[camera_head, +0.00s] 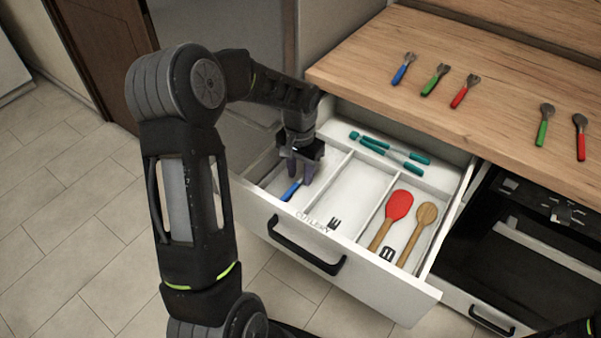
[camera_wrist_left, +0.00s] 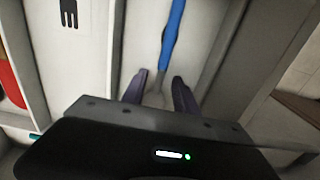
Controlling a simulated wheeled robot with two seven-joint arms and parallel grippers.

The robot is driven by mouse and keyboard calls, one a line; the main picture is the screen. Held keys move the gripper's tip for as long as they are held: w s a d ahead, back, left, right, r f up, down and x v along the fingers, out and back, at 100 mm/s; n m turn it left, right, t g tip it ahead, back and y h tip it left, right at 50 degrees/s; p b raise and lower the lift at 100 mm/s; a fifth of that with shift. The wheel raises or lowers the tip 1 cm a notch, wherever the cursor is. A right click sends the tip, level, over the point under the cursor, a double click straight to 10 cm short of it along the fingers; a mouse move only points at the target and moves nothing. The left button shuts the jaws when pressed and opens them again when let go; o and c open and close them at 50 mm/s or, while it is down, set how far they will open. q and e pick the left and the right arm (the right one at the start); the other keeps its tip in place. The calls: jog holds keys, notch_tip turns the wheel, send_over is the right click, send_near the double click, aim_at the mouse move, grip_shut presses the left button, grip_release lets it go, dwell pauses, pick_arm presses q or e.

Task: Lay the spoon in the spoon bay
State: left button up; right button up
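A blue-handled utensil (camera_head: 290,191), its head not clear, lies in the left bay (camera_head: 271,182) of the open drawer. In the left wrist view its blue handle (camera_wrist_left: 172,36) runs away from me and its metal neck reaches between the fingers. My left gripper (camera_head: 301,170) points down into this bay, over the head end of the utensil. Its two fingers (camera_wrist_left: 157,92) stand apart on either side of the metal part, with gaps visible. Two spoon-like utensils, one green-handled (camera_head: 542,132) and one red-handled (camera_head: 581,146), lie on the counter. My right gripper is out of view.
The middle bay (camera_head: 352,190) has a fork mark and is empty. The right bay holds a red spoon (camera_head: 399,205) and a wooden spoon (camera_head: 426,214). Teal-handled tools (camera_head: 408,155) lie in the back bay. Blue, green and red utensils (camera_head: 461,93) lie on the wooden counter (camera_head: 500,75).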

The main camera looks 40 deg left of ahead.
aim_at(300, 179)
pick_arm(q)
notch_tip(300, 179, up, 12)
jog(key=shift+f, duration=0.15)
